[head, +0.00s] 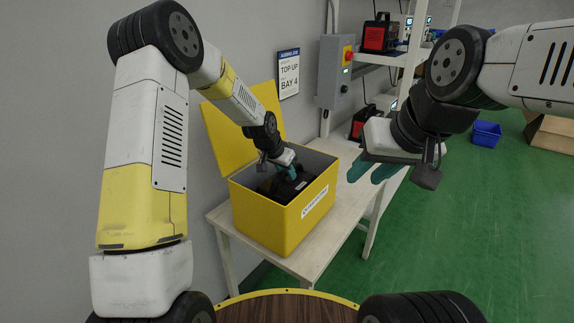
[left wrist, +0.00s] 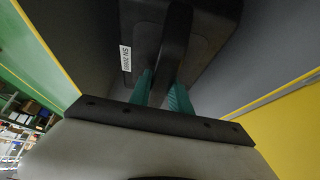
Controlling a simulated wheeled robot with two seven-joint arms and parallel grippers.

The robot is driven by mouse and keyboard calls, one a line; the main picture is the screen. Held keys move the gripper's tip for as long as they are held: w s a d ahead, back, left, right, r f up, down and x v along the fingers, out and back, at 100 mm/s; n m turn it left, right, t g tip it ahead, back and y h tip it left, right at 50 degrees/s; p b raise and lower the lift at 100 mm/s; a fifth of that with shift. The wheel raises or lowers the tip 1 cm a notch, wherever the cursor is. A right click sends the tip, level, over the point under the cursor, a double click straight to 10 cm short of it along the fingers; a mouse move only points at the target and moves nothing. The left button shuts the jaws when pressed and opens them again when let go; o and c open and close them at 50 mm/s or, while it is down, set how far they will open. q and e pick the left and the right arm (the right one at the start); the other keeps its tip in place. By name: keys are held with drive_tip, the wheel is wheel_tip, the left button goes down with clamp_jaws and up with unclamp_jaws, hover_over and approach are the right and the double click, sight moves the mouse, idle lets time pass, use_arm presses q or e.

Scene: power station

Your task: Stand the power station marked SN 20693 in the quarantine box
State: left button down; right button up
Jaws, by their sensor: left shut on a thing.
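The yellow quarantine box (head: 262,219) stands on the bench with its lid raised and a white label on its front. A dark power station (head: 289,190) is inside it, upright as far as I can tell; its lower part is hidden by the walls. In the left wrist view the power station (left wrist: 205,38) carries a white tag reading SN 20693, small and turned sideways. My left gripper (head: 288,171) reaches down into the box. Its teal fingers (left wrist: 164,88) are shut on the black handle. My right gripper (head: 371,172) hangs right of the box, open and empty.
The pale bench (head: 337,230) has free room right of the box. A red and black power station (head: 362,124) stands farther back on it, another (head: 380,34) on the shelf above. A grey control box (head: 337,72) is on the wall. A blue bin (head: 486,133) is on the right.

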use_arm(q)
drive_tip(key=c, duration=1.1)
unclamp_jaws()
drive_tip(key=shift+r, duration=0.2)
drive_tip(key=shift+s+f, duration=0.15)
drive_tip(key=shift+f, duration=0.2)
drive_tip(key=s+a+r+n, duration=0.1)
drive_tip(key=s+a+r, duration=0.2)
drive_tip(key=s+r, duration=0.3)
drive_tip(key=s+a+r+n+y, duration=0.1)
drive_tip(key=s+a+r, duration=0.25)
drive_tip(key=r, duration=0.35)
drive_tip(key=s+a+r, duration=0.3)
drive_tip(key=s+r, duration=0.3)
drive_tip(key=r, duration=0.1)
drive_tip(key=s+a+r+n, duration=0.1)
drive_tip(key=s, duration=0.5)
drive_tip(key=s+a+r+n+t, duration=0.1)
drive_tip(key=s+a+n, duration=0.1)
drive_tip(key=s, duration=0.5)
drive_tip(key=s+a+r+n, duration=0.1)
drive_tip(key=s, duration=0.6)
drive_tip(key=shift+a+r+n, duration=0.3)
drive_tip(key=shift+a+r, duration=0.05)
